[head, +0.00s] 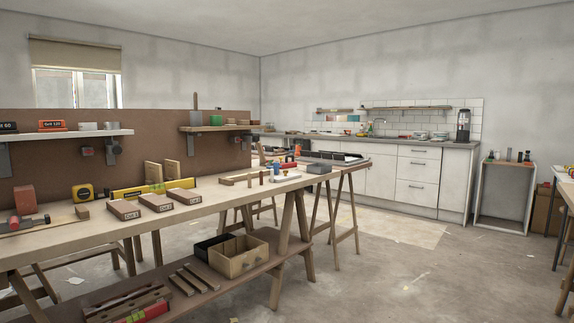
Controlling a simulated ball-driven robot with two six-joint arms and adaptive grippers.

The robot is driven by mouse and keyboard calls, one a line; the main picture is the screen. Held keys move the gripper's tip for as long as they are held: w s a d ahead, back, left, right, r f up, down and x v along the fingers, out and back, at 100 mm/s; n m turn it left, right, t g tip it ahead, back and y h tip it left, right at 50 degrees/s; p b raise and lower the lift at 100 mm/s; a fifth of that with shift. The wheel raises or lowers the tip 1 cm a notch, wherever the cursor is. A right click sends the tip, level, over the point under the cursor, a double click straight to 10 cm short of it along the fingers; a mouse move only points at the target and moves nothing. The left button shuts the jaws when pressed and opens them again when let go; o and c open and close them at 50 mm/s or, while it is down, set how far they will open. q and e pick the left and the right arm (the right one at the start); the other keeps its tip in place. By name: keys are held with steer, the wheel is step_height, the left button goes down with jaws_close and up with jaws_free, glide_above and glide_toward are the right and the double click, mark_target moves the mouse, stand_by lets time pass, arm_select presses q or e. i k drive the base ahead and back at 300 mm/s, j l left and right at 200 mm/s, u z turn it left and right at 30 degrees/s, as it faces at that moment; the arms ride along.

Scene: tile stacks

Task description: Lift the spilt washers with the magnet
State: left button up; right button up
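I cannot make out any washers or a magnet at this size. A long wooden workbench (225,201) runs from the lower left toward the middle. A red block (25,198) stands at its left end, with a red-ended tool (28,222) lying in front of it; I cannot tell what either is. A second bench behind holds small red and blue items (289,165), too small to identify. Neither of my grippers shows in the head view.
The workbench carries a yellow tape measure (83,192), a yellow level (150,189) and labelled wooden blocks (156,202). A wooden crate (238,256) sits on the lower shelf. White kitchen drawers (418,167) line the back wall. The floor at right (430,270) is largely clear.

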mark_target(286, 161)
steer(key=i+z, duration=0.15)
steer(key=z, duration=0.15)
steer(key=i+l+z, duration=0.1)
steer(key=z, duration=0.15)
steer(key=i+z, duration=0.2)
steer(key=i, duration=0.4)
steer(key=i+z, duration=0.2)
steer(key=i, duration=0.4)
steer(key=i+j+z, duration=0.1)
steer(key=i+z, duration=0.15)
steer(key=i, duration=0.35)
steer(key=i+j+z, duration=0.2)
steer(key=i, duration=0.4)
steer(key=i+u, duration=0.1)
steer(key=i, duration=0.75)
steer(key=i+l, duration=0.15)
steer(key=i, duration=0.65)
steer(key=i+l+u, duration=0.15)
steer(key=i, duration=0.7)
steer(key=i+u, duration=0.2)
steer(key=u, duration=0.25)
steer(key=i+u, duration=0.25)
steer(key=u, duration=0.2)
steer(key=i+l+u, duration=0.2)
steer(key=u, duration=0.25)
steer(key=i+l+u, duration=0.15)
steer(key=u, duration=0.3)
